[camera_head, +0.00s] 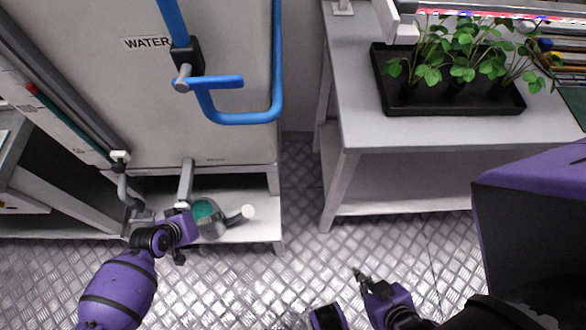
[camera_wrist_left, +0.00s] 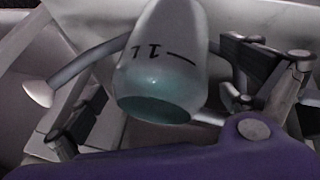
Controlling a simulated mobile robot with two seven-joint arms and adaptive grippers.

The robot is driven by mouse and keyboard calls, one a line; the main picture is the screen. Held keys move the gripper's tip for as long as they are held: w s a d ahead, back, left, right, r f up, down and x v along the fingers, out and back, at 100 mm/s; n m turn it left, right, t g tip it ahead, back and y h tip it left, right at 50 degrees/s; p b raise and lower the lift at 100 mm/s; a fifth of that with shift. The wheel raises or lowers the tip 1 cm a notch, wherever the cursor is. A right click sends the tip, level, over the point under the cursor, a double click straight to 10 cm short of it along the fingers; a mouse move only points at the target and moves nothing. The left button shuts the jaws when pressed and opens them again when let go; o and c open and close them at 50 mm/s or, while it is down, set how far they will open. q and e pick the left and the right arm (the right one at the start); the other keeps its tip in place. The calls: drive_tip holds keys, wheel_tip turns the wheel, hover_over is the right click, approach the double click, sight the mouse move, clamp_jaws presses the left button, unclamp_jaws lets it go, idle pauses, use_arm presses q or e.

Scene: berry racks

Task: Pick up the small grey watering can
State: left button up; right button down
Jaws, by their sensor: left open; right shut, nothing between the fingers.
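The small grey watering can (camera_head: 211,228) stands on the low white shelf below the water tank in the head view, its pale spout end pointing right. Its teal inside shows from above. In the left wrist view the can (camera_wrist_left: 165,55) has a "1L" mark, and its spout reaches left. My left gripper (camera_head: 185,215) is close beside the can. In the wrist view its open fingers (camera_wrist_left: 165,110) lie on either side of the can's body; I cannot tell whether they touch it. My right gripper (camera_head: 361,279) is shut and empty above the floor.
The white water tank (camera_head: 225,50) with a blue pipe (camera_head: 245,118) stands directly above the low shelf (camera_head: 262,229). A grey pipe (camera_head: 186,182) hangs down behind the can. A table (camera_head: 370,134) with a black plant tray (camera_head: 450,105) stands right. The metal floor between is clear.

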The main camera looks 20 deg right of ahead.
use_arm(q)
drive_tip(key=shift+w+d+f, duration=0.15)
drive_tip(key=shift+d+f, duration=0.05)
drive_tip(key=shift+f, duration=0.4)
drive_tip(key=c, duration=1.9)
drive_tip(key=shift+w+r, duration=0.1)
drive_tip(key=shift+r, duration=0.05)
